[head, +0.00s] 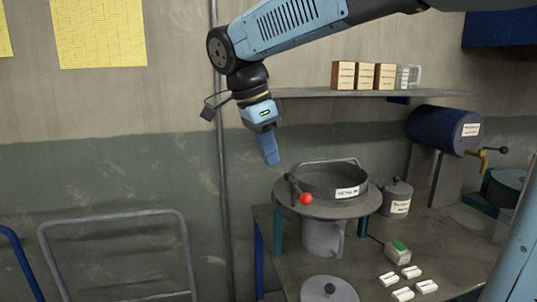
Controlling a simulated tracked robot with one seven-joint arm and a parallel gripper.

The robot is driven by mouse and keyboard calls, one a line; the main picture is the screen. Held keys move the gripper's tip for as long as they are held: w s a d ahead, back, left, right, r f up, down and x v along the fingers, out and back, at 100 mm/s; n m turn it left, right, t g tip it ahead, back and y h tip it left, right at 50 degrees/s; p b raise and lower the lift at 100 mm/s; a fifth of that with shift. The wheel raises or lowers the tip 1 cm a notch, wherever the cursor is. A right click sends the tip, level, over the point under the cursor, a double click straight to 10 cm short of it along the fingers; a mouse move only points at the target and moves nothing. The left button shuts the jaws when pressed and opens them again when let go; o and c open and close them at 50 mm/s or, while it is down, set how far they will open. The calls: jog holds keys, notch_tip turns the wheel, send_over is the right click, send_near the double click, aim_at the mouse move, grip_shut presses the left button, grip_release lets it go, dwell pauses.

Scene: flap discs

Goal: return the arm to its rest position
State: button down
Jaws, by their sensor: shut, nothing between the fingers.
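My arm reaches in from the upper right in the head view and bends down at its wrist. My gripper (270,158) hangs below it, pointing down, with its blue fingers together and nothing between them. It is in the air in front of the wall, up and to the left of the round grey sieve-like machine (326,205). No contact between the gripper and anything else shows.
The machine has a red-knobbed handle (306,199) and stands on a grey bench (440,250). A lidded pot (397,198), small white blocks (402,294) and a blue drum (440,131) are nearby. A shelf (440,93) holds boxes. A metal frame (110,218) stands left.

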jog(key=s+d+f+n+t+y, duration=0.1)
jog(key=s+d+f+n, duration=0.3)
jog(key=d, duration=0.6)
jog(key=s+d+f+n+t+y, duration=0.2)
jog(key=s+d+f+n, duration=0.3)
jog(key=s+d+n, duration=0.3)
jog(key=d+n+t, duration=0.1)
jog(key=n, duration=0.1)
jog(key=shift+d+n+t, duration=0.3)
jog(key=shift+d, duration=0.05)
